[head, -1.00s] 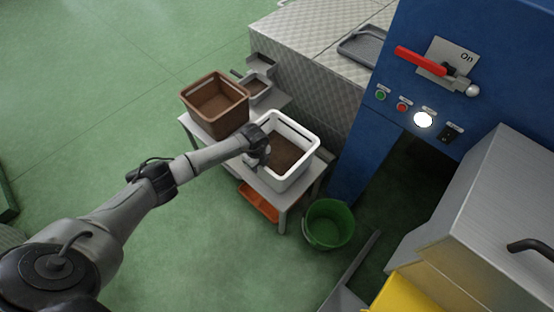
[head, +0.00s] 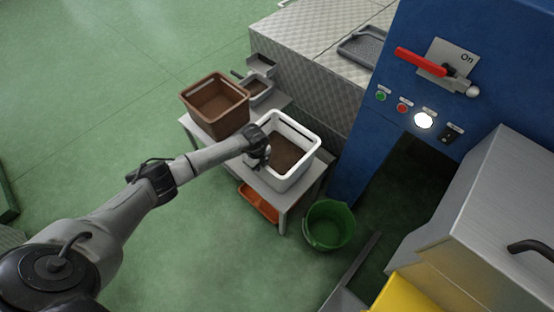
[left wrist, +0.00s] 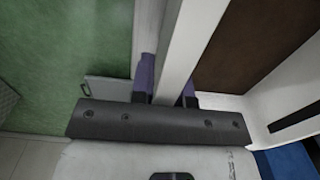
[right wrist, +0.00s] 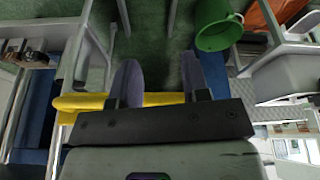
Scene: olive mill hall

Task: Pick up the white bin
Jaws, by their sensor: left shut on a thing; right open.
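The white bin (head: 287,176) stands on a small grey table, with dark brown contents inside. My left gripper (head: 262,152) is at the bin's left wall in the head view. In the left wrist view its purple-padded fingers (left wrist: 166,90) are on both sides of the bin's white rim (left wrist: 182,50), shut on it. The dark contents also show there at the upper right. My right gripper (right wrist: 158,85) is open and empty in the right wrist view, away from the bin. It is not visible in the head view.
A brown bin (head: 215,106) stands beside the white one on the table (head: 284,206). An orange tray (head: 258,202) lies below. A green bucket (head: 328,226) is on the floor. A blue machine (head: 365,150) stands right of the table. The green floor at left is open.

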